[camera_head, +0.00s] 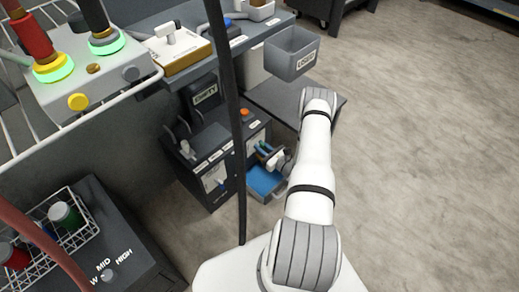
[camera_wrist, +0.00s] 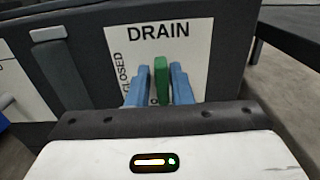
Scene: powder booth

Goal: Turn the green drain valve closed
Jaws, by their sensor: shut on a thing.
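The green drain valve handle (camera_wrist: 160,82) stands upright in the wrist view, in front of a white plate marked DRAIN (camera_wrist: 195,55). The word CLOSED runs up the plate to the left of the handle. Another word below is mostly hidden by my gripper. My gripper (camera_wrist: 158,86) has its two blue fingers on either side of the handle and is shut on it. In the head view my gripper (camera_head: 266,151) reaches the front of a dark cabinet (camera_head: 211,188). The handle is too small there to judge its angle.
A blue tray (camera_head: 266,181) sits just below my gripper. An orange button (camera_head: 244,113) is on the cabinet above. A dark upright pole (camera_head: 236,130) stands left of my gripper. A grey bin (camera_head: 291,52) stands above at the back. Open floor (camera_head: 430,150) lies to the right.

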